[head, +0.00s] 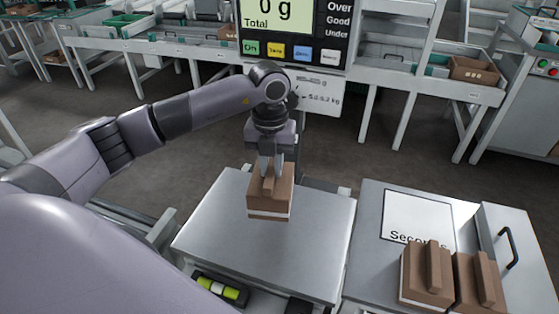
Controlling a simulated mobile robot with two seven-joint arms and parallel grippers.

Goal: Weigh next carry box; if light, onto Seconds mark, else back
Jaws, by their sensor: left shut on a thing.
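My left gripper (270,165) points down and is shut on the top ridge of a brown carry box (270,205) with a pale band low on its side. The box is over the silver scale plate (205,225); I cannot tell whether it touches. The scale display (275,15) reads 0 g. The white Seconds mark (415,218) lies on the right-hand table. Two brown carry boxes, one (425,275) and another (480,280), stand at the mark's near edge, partly covering its word. My right gripper is not in view.
A grey panel with a black handle (507,248) stands at the right table's right side. A green-yellow level vial (218,288) sits at the scale's front. Behind are conveyor benches (420,85) and a brown crate (474,70). Most of the plate is clear.

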